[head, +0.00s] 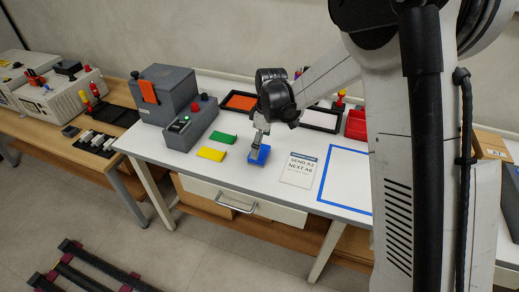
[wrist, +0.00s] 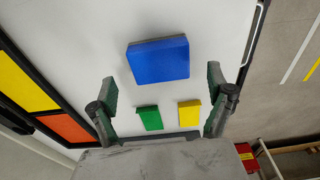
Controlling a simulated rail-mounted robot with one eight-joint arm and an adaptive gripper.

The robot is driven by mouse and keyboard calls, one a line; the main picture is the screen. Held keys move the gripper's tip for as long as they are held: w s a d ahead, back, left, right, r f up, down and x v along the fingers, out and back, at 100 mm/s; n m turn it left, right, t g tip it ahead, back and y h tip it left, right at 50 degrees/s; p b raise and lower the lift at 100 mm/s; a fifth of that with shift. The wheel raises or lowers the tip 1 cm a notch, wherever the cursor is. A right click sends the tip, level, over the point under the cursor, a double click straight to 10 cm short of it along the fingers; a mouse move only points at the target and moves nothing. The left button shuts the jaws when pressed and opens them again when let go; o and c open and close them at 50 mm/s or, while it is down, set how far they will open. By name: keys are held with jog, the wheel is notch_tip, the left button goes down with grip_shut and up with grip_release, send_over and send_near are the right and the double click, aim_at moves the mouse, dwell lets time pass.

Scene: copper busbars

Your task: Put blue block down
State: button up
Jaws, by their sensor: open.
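The blue block (head: 259,156) lies on the white tabletop, to the right of the green and yellow pieces in the head view. In the wrist view the blue block (wrist: 158,60) lies ahead of the fingers, between their lines and apart from both. My gripper (head: 256,146) is right at the block in the head view and partly covers it. In the wrist view my gripper (wrist: 163,92) has its two fingers spread wide with nothing between the tips. How high the fingers are above the table is hard to tell.
A green piece (head: 222,138) and a yellow piece (head: 211,153) lie left of the block. A printed card (head: 299,170) and a blue outlined square (head: 345,150) lie to the right. A grey control box (head: 190,125) stands at the left, and a dark-framed orange tray (head: 241,102) behind.

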aim_at(263, 152)
jog(key=s+d+r+m+t, duration=0.1)
jog(key=s+d+r+m, duration=0.2)
jog(key=r, duration=0.5)
jog(key=s+d+r+m+t, duration=0.1)
jog(key=s+d+r, duration=0.3)
jog(key=r, duration=0.4)
jog(key=s+d+r+m+t, duration=0.1)
jog(key=s+d+m, duration=0.2)
jog(key=s, duration=0.4)
jog(key=s+d+r+m+t+h, duration=0.1)
jog(key=s+d+r+m+t, duration=0.1)
jog(key=s+d, duration=0.3)
jog(key=s+d+r+m+t, duration=0.1)
jog(key=s+d+m, duration=0.2)
jog(key=s, duration=0.8)
jog(key=shift+d+r+m+t+p, duration=0.2)
jog(key=shift+d+m+t+p, duration=0.2)
jog(key=shift+m, duration=0.5)
jog(key=shift+o, duration=0.5)
jog(key=shift+r, duration=0.1)
